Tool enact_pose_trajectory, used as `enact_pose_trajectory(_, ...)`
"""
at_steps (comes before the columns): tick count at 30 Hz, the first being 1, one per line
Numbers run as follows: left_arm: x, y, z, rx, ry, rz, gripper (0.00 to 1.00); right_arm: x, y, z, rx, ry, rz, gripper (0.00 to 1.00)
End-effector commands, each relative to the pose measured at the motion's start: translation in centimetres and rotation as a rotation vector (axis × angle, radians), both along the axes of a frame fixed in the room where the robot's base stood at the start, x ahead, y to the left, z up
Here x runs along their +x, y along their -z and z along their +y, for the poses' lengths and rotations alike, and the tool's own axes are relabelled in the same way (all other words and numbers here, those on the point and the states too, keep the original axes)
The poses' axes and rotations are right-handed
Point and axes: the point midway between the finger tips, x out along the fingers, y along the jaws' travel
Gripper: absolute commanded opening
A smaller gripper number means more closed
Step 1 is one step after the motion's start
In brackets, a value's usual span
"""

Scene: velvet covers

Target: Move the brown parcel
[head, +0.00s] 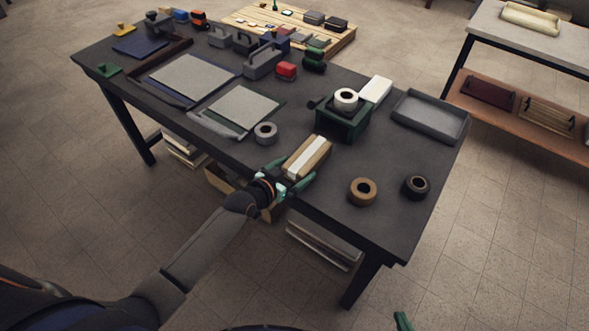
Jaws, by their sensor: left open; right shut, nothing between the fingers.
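The brown parcel (317,148), a tan block with a pale band along its top, lies at the near edge of the dark table (330,212). My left gripper (292,172) is open at the parcel's near end, with one green finger on each side of it. I cannot tell whether the fingers touch the parcel. My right gripper (403,321) shows only as a green tip at the bottom edge, away from the table and empty; the rest is out of frame.
A green box (338,128) with a white roll (346,98) stands just beyond the parcel. A grey tape roll (265,133) is to the left; a brown roll (363,191) and a dark roll (416,186) are to the right. A grey tray (430,117) lies at the right end.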

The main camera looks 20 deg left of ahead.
Motion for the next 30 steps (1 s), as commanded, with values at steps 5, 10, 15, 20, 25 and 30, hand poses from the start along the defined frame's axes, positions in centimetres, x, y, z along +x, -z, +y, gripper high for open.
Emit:
enact_pose_trajectory(5,-0.1,-0.1,0.0,0.000,0.000,0.000,1.00,0.0,0.0,0.0,0.000,0.000,0.000,0.00)
enact_pose_trajectory(10,-1.4,-0.6,0.4,-0.002,0.000,0.002,1.00,0.0,-0.3,0.0,0.000,0.000,0.000,0.00)
enact_pose_trajectory(15,-4.0,-1.7,1.3,0.001,0.000,0.002,1.00,0.0,-0.7,0.0,0.000,0.000,0.000,0.00)
enact_pose_trajectory(20,-6.8,-2.9,2.1,0.000,0.001,0.001,1.00,0.0,-0.9,0.0,0.000,0.000,0.000,0.00)
enact_pose_trajectory(25,-9.3,-4.0,2.9,0.001,0.001,0.002,1.00,0.0,-1.0,0.0,0.000,0.000,0.000,0.00)
enact_pose_trajectory(30,-10.6,-4.6,3.4,0.002,-0.001,0.001,1.00,0.0,-1.1,0.0,0.000,0.000,0.000,0.00)
